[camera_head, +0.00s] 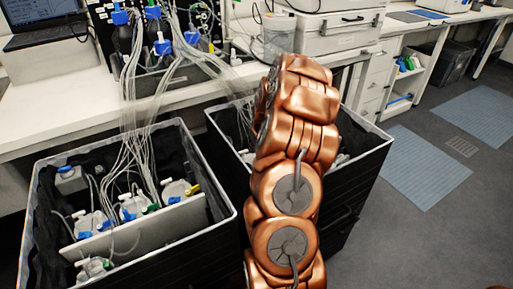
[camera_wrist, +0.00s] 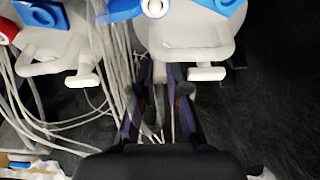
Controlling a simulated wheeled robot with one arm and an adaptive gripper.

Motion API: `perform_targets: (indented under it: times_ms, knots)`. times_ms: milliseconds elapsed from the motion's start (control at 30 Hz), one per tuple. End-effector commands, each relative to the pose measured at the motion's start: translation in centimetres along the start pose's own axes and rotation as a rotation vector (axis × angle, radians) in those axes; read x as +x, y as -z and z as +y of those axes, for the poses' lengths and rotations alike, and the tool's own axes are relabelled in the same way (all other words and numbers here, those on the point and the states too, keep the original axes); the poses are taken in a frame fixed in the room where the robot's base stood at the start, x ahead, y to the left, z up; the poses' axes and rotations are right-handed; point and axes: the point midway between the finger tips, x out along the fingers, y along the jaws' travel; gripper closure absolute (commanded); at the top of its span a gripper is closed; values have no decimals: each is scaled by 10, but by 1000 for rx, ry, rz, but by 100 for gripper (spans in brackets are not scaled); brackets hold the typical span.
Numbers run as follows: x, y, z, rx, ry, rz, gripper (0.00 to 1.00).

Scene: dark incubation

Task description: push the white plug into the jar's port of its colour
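In the wrist view, a white jar (camera_wrist: 192,35) with blue fittings fills the top middle. A second white jar (camera_wrist: 55,45) with a blue fitting and a red fitting (camera_wrist: 8,28) is at the top left. My gripper (camera_wrist: 160,82) points up the picture, its dark fingers just below the middle jar's lower edge. A small grey piece and pale tubing show between the fingers; I cannot tell whether they are gripped. I cannot make out a white plug or a white port for certain. In the head view my arm hides the gripper.
In the head view, a black crate (camera_head: 227,214) at left holds several white jars with coloured fittings. My arm crosses a second crate (camera_head: 384,139). Bundled clear tubes (camera_head: 130,85) hang from the bench (camera_head: 60,115). Floor is free at right.

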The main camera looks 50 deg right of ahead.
Motion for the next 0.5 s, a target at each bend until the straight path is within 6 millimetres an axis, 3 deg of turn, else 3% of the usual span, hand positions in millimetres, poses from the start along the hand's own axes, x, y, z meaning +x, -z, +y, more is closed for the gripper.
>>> perform_targets:
  times_ms: [500]
  knots:
    - [-1, 0, 0, 0, 0, 0, 100]
